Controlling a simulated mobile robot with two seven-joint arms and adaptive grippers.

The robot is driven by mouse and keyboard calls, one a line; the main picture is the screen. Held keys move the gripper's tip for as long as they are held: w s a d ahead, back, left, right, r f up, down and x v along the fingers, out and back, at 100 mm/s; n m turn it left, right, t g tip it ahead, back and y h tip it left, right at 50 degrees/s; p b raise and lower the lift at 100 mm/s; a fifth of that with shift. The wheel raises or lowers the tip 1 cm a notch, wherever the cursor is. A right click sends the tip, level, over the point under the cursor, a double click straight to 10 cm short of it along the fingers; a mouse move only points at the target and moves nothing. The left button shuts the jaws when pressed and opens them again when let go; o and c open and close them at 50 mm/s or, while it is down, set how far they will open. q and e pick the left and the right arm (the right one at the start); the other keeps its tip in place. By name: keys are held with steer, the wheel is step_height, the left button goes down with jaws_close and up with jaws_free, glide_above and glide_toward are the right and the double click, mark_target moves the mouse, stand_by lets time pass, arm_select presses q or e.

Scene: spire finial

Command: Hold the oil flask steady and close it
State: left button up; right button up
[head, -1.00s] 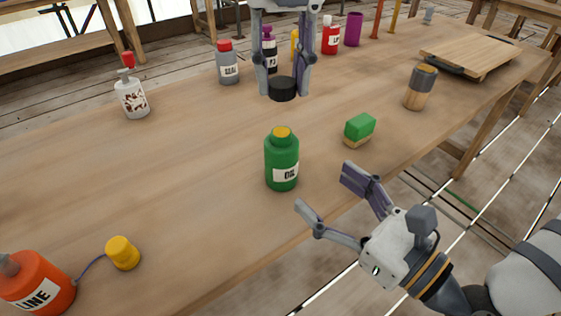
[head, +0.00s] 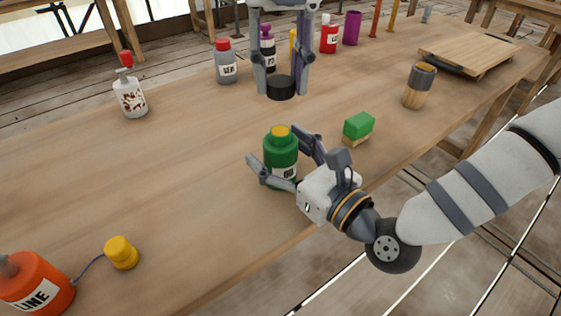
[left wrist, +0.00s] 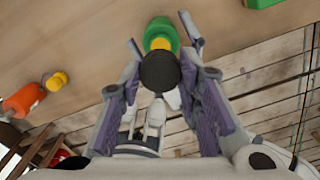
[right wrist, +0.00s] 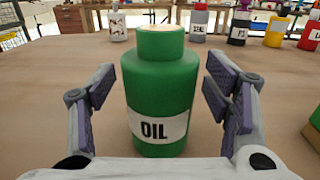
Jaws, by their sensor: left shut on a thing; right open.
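The green oil flask (head: 281,148) stands upright on the table, its yellow top uncapped by the black cap. It fills the middle of the right wrist view (right wrist: 160,90), with its OIL label facing that camera. My right gripper (head: 285,157) is open, with one finger on each side of the flask and gaps showing on both sides (right wrist: 160,95). My left gripper (head: 281,84) is shut on a round black cap (head: 281,88) and holds it above the table, behind the flask in the head view. The cap (left wrist: 160,71) also shows in the left wrist view.
A green and tan sponge-like block (head: 358,127) lies right of the flask. An orange bottle (head: 33,285) with a tethered yellow cap (head: 121,252) is at front left. A jar (head: 420,86), a board (head: 468,52) and several bottles stand farther back. The table's left middle is clear.

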jaws_close()
arm_select(q)
glide_above(280, 130)
steer(key=shift+f, duration=2.5)
steer(key=shift+f, duration=0.1)
steer(key=shift+f, duration=0.8)
steer(key=shift+f, duration=0.55)
